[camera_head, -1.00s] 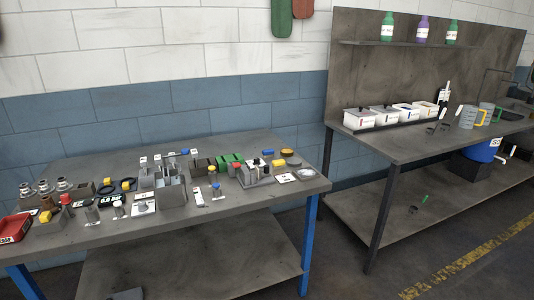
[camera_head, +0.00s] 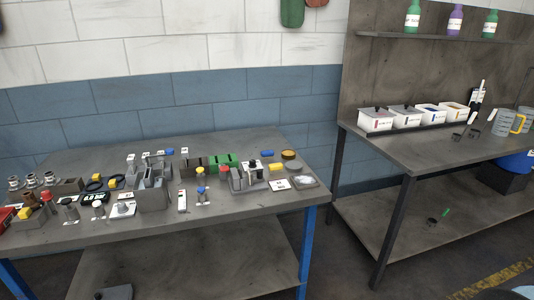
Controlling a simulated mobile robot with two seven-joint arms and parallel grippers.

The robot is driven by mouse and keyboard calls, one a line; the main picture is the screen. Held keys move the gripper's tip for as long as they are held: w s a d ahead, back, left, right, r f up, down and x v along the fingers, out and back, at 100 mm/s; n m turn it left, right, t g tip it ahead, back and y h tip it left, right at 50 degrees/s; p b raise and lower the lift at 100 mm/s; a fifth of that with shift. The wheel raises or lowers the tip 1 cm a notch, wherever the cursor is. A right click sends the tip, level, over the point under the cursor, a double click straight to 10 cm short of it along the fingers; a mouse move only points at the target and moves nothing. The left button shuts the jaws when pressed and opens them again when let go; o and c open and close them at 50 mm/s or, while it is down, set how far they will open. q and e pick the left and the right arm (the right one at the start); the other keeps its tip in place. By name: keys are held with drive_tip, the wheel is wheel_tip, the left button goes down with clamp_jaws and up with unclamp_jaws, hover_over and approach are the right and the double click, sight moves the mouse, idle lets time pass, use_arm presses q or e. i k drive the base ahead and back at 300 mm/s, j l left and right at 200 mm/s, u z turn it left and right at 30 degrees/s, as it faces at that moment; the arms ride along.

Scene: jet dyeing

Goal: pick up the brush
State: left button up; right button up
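I cannot pick out a brush for certain; the items on the crowded left workbench (camera_head: 230,222) are too small to tell apart. Small tools and parts stand there in a band, among them a grey block holder (camera_head: 152,199), a green block (camera_head: 222,161) and a grey fixture (camera_head: 246,181). On the right bench, a dark upright item with a white top (camera_head: 478,96) stands behind the white bins; I cannot tell what it is. Neither of my grippers is in view.
The right bench (camera_head: 400,150) holds several white bins (camera_head: 407,118) and a grey jug (camera_head: 505,123). Bottles, one of them purple (camera_head: 455,20), stand on the shelf above. A gap of floor separates the benches.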

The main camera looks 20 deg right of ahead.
sight(267, 155)
drive_tip(key=l+u, duration=0.25)
drive_tip(key=l, duration=0.65)
drive_tip(key=l+u, duration=0.2)
drive_tip(key=l, duration=0.75)
drive_tip(key=l+u, duration=0.25)
drive_tip(key=l, duration=0.65)
